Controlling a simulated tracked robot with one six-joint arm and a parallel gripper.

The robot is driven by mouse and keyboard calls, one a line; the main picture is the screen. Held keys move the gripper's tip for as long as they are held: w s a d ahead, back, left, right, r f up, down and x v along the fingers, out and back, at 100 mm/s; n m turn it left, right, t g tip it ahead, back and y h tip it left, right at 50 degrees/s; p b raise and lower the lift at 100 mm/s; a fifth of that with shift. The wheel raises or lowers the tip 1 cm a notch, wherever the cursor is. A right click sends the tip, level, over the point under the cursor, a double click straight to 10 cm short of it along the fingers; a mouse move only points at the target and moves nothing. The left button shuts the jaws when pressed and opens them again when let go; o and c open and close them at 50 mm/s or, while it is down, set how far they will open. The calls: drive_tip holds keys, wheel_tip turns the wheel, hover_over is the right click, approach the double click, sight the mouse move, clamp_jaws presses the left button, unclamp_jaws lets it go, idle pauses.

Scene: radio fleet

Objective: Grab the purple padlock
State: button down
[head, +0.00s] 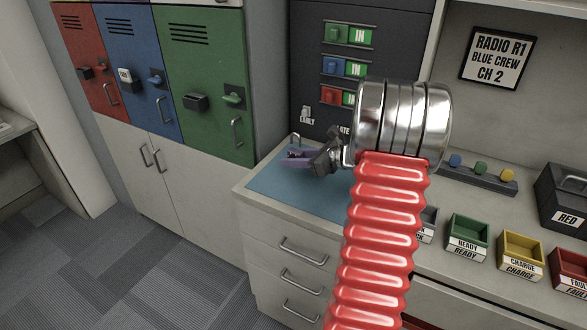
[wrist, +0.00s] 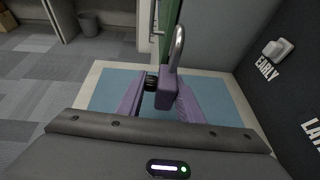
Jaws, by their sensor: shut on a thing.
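The purple padlock (wrist: 166,91) with a steel shackle is between the two purple fingers of my gripper (wrist: 158,100) in the wrist view. The shackle points up. In the head view the purple padlock (head: 297,155) shows small at the end of my gripper (head: 308,158), over the blue mat (head: 290,192) on the counter. My gripper is shut on the padlock. My own red arm and silver wrist cover part of the counter behind. I cannot tell whether the padlock touches the mat.
Red, blue and green lockers (head: 205,85) stand at the left. A dark panel (head: 300,60) with IN tags and an EARLY switch (head: 306,115) rises behind the mat. Labelled bins (head: 468,236) and a dark RED case (head: 568,200) stand at the right.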

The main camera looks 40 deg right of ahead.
sight(294, 152)
wheel_tip(294, 152, up, 6)
drive_tip(key=shift+f, duration=0.1)
